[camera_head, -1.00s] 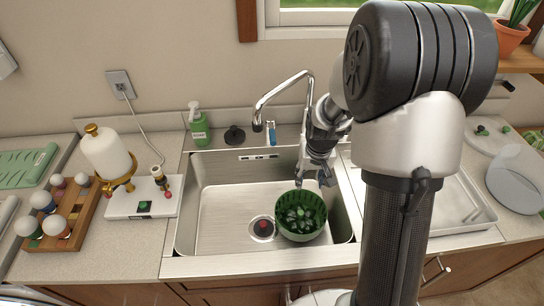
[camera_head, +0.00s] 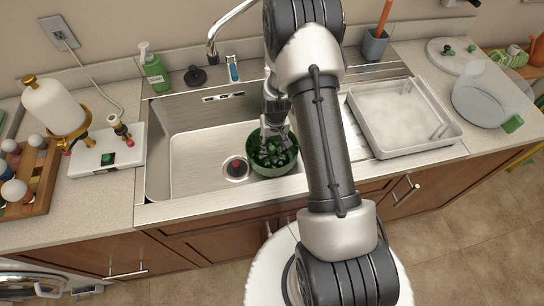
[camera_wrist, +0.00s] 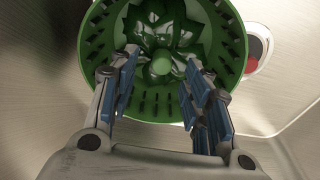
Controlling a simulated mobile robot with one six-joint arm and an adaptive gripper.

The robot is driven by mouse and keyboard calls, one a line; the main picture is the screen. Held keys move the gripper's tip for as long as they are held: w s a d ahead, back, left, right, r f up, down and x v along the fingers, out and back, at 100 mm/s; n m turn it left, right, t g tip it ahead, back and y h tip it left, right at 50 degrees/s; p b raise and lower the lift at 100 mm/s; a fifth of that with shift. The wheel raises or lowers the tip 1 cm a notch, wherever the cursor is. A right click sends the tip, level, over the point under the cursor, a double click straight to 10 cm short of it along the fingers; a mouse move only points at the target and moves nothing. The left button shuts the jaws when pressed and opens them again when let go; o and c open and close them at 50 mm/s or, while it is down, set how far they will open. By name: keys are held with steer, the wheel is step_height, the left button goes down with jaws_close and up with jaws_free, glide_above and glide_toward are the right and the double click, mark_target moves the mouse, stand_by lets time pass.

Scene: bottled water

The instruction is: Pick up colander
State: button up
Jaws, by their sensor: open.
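My arm hides part of the area right of the colander.
The sink (camera_head: 195,170) has free floor left of the colander, around the drain (camera_head: 237,168). A faucet (camera_head: 212,45) arches over its back edge. A white tray (camera_head: 405,115) lies right of the sink. A soap bottle (camera_head: 154,70) stands behind left.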

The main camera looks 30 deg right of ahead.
mark_target(272, 148)
steer(key=f, duration=0.2)
steer(key=f+b, duration=0.1)
steer(key=f, duration=0.1)
steer(key=w+f+b, duration=0.1)
steer(key=shift+f, duration=0.4)
steer(key=shift+r, duration=0.1)
steer(key=shift+c, duration=0.5)
jaws_close()
